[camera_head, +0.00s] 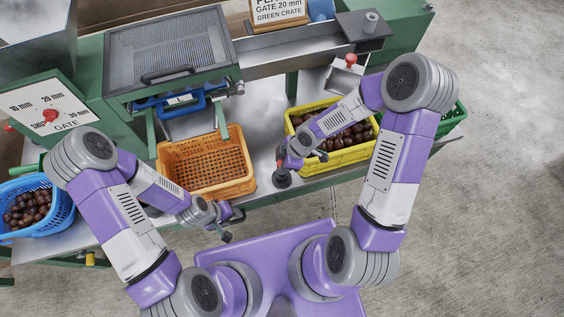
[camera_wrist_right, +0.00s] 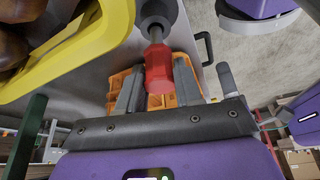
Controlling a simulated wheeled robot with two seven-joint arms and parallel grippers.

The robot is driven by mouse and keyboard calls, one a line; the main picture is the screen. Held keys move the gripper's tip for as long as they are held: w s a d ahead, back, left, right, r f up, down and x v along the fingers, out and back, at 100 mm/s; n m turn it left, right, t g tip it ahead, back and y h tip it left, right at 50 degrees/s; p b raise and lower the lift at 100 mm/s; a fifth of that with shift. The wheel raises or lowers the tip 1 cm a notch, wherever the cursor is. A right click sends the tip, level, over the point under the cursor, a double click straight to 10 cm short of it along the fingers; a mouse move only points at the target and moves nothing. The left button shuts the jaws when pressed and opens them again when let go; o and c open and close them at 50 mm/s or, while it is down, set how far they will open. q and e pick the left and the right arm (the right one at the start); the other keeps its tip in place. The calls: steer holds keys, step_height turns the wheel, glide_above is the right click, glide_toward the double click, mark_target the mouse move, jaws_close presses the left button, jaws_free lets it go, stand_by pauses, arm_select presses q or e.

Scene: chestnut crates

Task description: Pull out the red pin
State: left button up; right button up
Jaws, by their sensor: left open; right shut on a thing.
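The red pin (camera_wrist_right: 158,70) shows in the right wrist view as a red handle with a short grey shaft. Its far end meets a dark round holder (camera_wrist_right: 163,12), which stands on the bench's front edge in the head view (camera_head: 282,180). How deep the shaft sits is hidden. My right gripper (camera_wrist_right: 158,92) is shut on the red handle, a finger on each side; in the head view it (camera_head: 284,160) is just above the holder. My left gripper (camera_head: 232,224) is open and empty in front of the bench, before the orange crate.
An orange crate (camera_head: 205,190) looks empty; a yellow crate (camera_head: 345,157) and a blue basket (camera_head: 62,212) hold chestnuts. A green crate (camera_head: 452,120) is at the right. A gate dial (camera_head: 62,103) and a chute (camera_head: 300,50) are behind. Bench (camera_head: 265,160) space is narrow between crates.

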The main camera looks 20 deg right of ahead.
steer(key=shift+f+b, duration=1.85)
steer(key=shift+f, duration=0.3)
steer(key=o, duration=1.2)
steer(key=shift+c, duration=0.2)
steer(key=p+v, duration=0.4)
steer(key=v, duration=0.3)
steer(key=shift+r+p, duration=0.25)
steer(key=shift+p, duration=0.15)
steer(key=shift+s+d, duration=0.1)
steer(key=shift+d, duration=0.05)
